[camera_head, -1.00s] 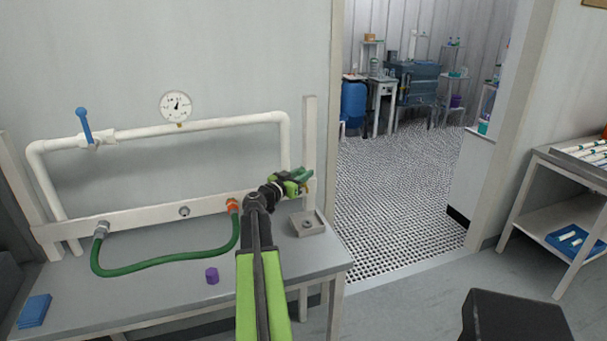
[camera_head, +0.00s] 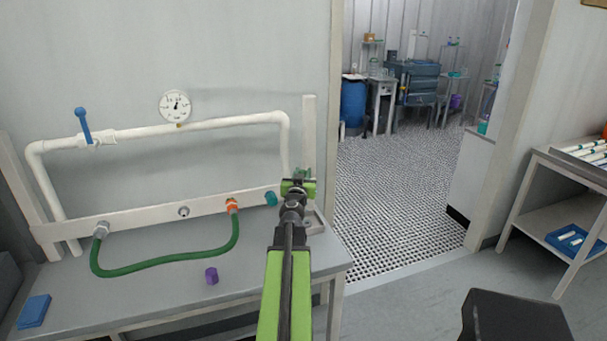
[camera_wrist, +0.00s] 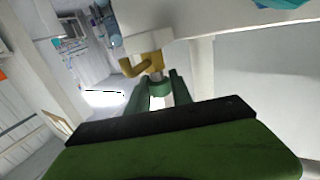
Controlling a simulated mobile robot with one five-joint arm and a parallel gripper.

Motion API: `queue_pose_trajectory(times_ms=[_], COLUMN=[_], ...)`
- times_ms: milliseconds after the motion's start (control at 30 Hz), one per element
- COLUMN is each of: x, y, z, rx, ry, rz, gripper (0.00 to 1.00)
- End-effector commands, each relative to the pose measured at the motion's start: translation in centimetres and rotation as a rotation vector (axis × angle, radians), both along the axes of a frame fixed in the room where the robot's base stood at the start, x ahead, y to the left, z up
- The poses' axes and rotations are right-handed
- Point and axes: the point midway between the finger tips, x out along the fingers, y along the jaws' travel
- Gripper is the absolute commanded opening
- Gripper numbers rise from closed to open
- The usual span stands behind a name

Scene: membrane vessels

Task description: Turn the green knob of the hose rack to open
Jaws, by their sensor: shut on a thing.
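The hose rack (camera_head: 145,218) is a pale rail and frame on the bench, with a white pipe above. My gripper (camera_wrist: 160,92) is at its right end. In the wrist view its two green fingers are closed about a green knob (camera_wrist: 160,87), in front of a brass-coloured tap body (camera_wrist: 150,64). In the head view my gripper (camera_head: 300,175) hides the knob and tap. The knob's turn angle cannot be told. A teal round part (camera_head: 271,198) sits on the rail just left of my gripper.
A green hose (camera_head: 165,262) hangs from the rail to an orange fitting (camera_head: 232,206). A purple piece (camera_head: 211,276) and blue block (camera_head: 34,310) lie on the bench (camera_head: 120,300). A grey block (camera_head: 312,222) stands beside my gripper. A blue-handled valve (camera_head: 83,125) and gauge (camera_head: 175,106) are above.

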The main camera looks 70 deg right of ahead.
Motion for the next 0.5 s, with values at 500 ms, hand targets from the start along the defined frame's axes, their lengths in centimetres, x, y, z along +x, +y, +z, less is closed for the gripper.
queue_pose_trajectory(times_ms=[500], x=[-0.22], y=[-0.41], z=[-0.01], rx=[0.000], ry=[-0.001], rz=[0.488], gripper=[0.00])
